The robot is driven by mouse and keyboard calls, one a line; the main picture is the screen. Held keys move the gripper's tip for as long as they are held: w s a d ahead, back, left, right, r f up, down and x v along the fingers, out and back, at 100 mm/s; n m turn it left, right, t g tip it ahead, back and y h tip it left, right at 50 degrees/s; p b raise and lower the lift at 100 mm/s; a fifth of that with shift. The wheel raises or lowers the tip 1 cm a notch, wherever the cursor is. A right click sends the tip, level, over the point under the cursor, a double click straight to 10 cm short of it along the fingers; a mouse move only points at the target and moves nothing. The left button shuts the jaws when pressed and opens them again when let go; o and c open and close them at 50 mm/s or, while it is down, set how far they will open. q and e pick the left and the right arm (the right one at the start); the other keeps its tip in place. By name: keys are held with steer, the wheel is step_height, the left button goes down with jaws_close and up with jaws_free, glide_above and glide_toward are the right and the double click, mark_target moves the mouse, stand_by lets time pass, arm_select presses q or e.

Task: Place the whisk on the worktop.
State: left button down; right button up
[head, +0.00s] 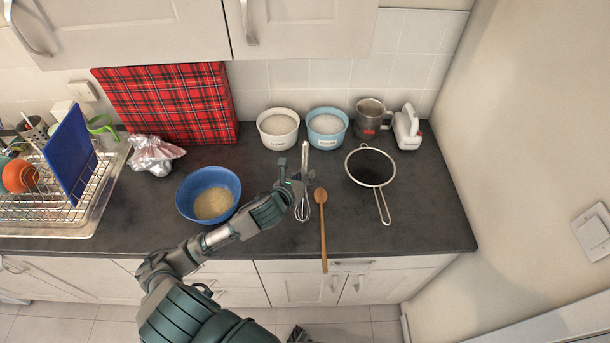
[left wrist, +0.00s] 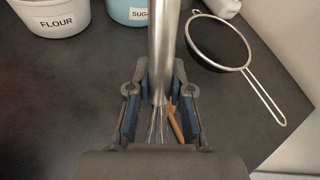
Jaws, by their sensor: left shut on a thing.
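The whisk (head: 305,156) has a metal handle and thin wire loops. It stands roughly upright, handle up and wires down, over the dark worktop (head: 420,225). My left gripper (head: 298,181) is shut on it; in the left wrist view the whisk handle (left wrist: 163,50) runs between the left gripper's fingers (left wrist: 160,103). The wires show below, close to the wooden spoon. I cannot tell whether they touch the worktop. A small dark part of mine shows at the head view's bottom edge, probably my right gripper (head: 298,335); its jaws are unclear.
A wooden spoon (head: 322,225) lies just right of the whisk, with a sieve (head: 383,205) further right. A blue bowl (head: 185,196) stands left. Flour (head: 278,142) and sugar (head: 327,141) tubs stand behind. The worktop's right front is clear.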

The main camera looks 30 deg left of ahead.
mark_target(302, 178)
arm_select(q)
steer(key=c, duration=1.1)
jaws_free()
steer(key=shift+a, duration=0.1)
steer(key=shift+o, duration=0.2)
steer(key=v, duration=0.5)
steer(key=p+v, duration=0.7)
steer(key=p, duration=0.1)
